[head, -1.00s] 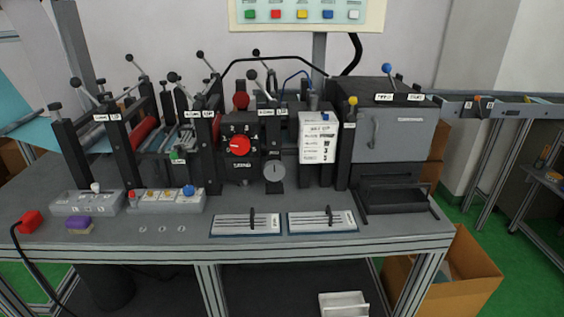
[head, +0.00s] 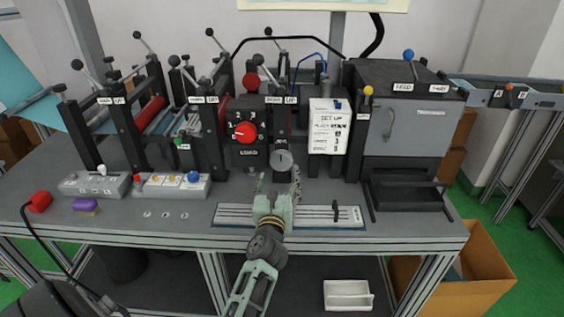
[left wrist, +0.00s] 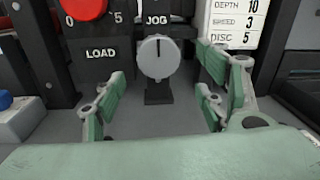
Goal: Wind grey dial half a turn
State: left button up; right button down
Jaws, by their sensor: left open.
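The grey dial (head: 282,160) is a round disc on a short dark stand, under a JOG label. In the left wrist view the dial (left wrist: 157,58) faces me, with its dark pointer mark upright at the top. My left gripper (head: 278,188) is open and empty, just in front of and below the dial in the head view. In the left wrist view its green fingers (left wrist: 163,95) spread to both sides of the dial, apart from it. My right gripper is not in view.
A red LOAD knob (head: 245,131) sits left of the dial. A white set-up card (head: 328,127) stands to the right. A control box (head: 172,186) with coloured buttons is at the left. White-lined plates (head: 335,214) lie along the bench front.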

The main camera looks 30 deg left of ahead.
aim_at(280, 164)
pick_arm(q)
jog(key=shift+n, duration=0.4)
jog(key=shift+a+x, duration=0.1)
jog(key=shift+x, duration=1.85)
jog(key=shift+a+x, duration=0.15)
jog(key=shift+x, duration=1.85)
jog(key=shift+s+f, duration=0.1)
jog(key=shift+s, duration=0.05)
jog(key=c, duration=1.1)
